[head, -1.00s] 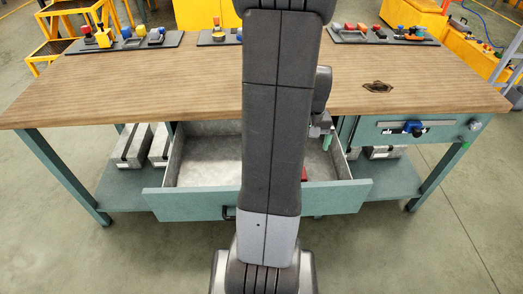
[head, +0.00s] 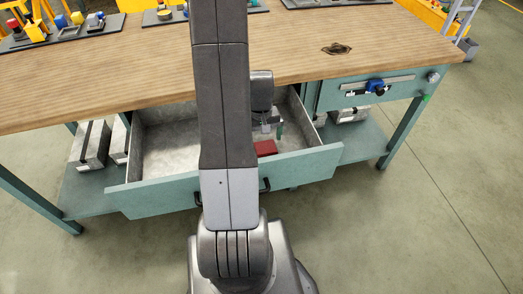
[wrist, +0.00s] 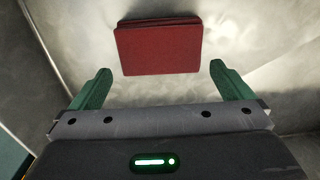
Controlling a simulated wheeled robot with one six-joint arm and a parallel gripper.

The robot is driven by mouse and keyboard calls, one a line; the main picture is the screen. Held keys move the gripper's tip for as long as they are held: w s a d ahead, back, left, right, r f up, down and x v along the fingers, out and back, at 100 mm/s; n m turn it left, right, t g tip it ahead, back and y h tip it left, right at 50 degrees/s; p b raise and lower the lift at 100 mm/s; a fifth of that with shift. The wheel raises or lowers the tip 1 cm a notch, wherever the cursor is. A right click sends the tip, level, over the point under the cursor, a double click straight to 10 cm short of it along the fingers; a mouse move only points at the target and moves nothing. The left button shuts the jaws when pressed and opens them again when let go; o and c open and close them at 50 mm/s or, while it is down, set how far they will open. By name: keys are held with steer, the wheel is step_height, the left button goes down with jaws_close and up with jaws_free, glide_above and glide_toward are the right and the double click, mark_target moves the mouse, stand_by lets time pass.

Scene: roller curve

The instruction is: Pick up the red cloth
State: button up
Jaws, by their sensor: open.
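The red cloth (wrist: 158,48) lies folded flat on the drawer floor in the wrist view. In the head view the cloth (head: 265,148) shows just right of my arm, inside the open drawer, partly hidden. My gripper (wrist: 156,80) is open, with its two green fingers spread wide on either side of the cloth's near edge. The cloth lies ahead of the fingertips, roughly centred between them, and nothing is held. In the head view my gripper (head: 267,130) is down inside the drawer next to the cloth, mostly behind my arm.
The open drawer (head: 165,196) has metal walls around my gripper and juts from the workbench (head: 300,60). A wall runs along the left of the wrist view. The bench top overhangs the drawer's back. Grey blocks (head: 90,145) sit on the lower shelf. The drawer's left part looks empty.

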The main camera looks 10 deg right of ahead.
mark_target(261, 145)
steer(key=shift+s+f, duration=0.2)
steer(key=shift+f, duration=1.7)
steer(key=c, duration=0.7)
steer(key=shift+r, duration=0.15)
step_height(261, 145, up, 10)
steer(key=shift+p, duration=0.3)
